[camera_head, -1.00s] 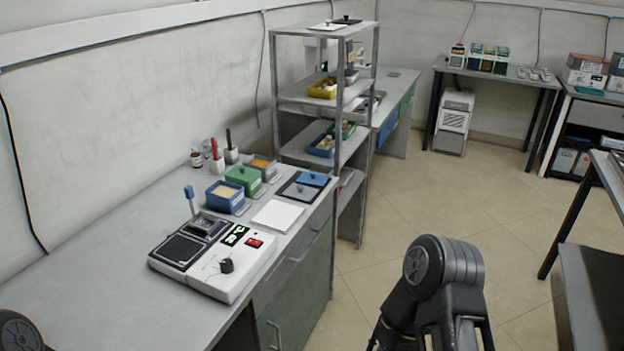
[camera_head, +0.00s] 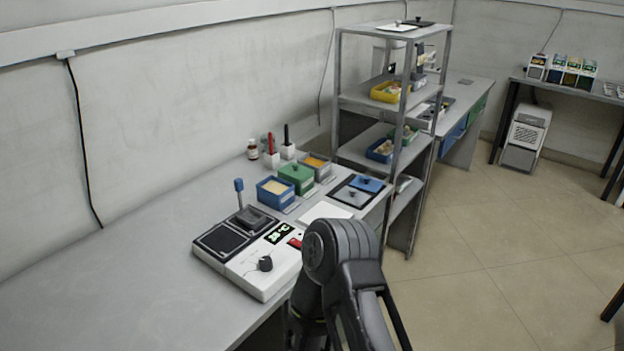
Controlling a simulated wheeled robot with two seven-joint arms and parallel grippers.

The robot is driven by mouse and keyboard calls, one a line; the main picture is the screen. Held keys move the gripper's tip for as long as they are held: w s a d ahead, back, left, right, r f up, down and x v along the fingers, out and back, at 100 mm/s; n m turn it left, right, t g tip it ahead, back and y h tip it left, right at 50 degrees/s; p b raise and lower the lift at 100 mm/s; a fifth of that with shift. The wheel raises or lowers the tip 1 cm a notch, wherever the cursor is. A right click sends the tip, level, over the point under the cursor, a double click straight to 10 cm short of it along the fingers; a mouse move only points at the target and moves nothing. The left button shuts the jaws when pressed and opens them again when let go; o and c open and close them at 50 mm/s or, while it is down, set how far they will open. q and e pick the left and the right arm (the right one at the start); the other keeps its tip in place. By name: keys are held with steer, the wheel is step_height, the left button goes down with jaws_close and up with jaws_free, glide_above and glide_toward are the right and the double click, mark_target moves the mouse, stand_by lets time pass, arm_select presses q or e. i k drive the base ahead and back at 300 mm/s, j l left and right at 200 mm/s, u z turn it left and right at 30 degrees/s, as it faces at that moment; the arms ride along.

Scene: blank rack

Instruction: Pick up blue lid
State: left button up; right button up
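The blue lid (camera_head: 367,184) is a flat blue plate with a small dark knob. It lies on a dark tray (camera_head: 345,201) near the right edge of the long grey bench, beside a grey lid (camera_head: 352,196). An open blue box (camera_head: 278,194) with yellowish contents stands left of it. One of my arms rises from the bottom centre, in front of the bench edge. Neither gripper shows, so whether they are open or shut is hidden.
A white device (camera_head: 262,275) with an upright blue-topped handle stands in front. A shelf rack (camera_head: 364,143) stands beyond. The left bench top is clear.

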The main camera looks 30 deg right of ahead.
mark_target(368, 185)
steer(key=l+u, duration=0.3)
steer(key=l, duration=0.2)
steer(key=l+u, duration=0.25)
steer(key=l, duration=0.2)
steer(key=k+l+u, duration=0.3)
steer(key=l, duration=0.15)
steer(key=l+u, duration=0.25)
steer(key=l, duration=0.2)
steer(key=k+l, duration=0.15)
steer(key=l, duration=0.2)
steer(key=k+l, duration=0.15)
steer(key=l, duration=0.2)
steer(key=k+l+u, duration=0.1)
steer(key=l, duration=0.3)
steer(key=k+l, duration=0.2)
steer(key=l, duration=0.15)
steer(key=k+l, duration=0.15)
steer(key=l, duration=0.2)
steer(key=k+l, duration=0.15)
steer(key=l, duration=0.2)
steer(key=u, duration=0.05)
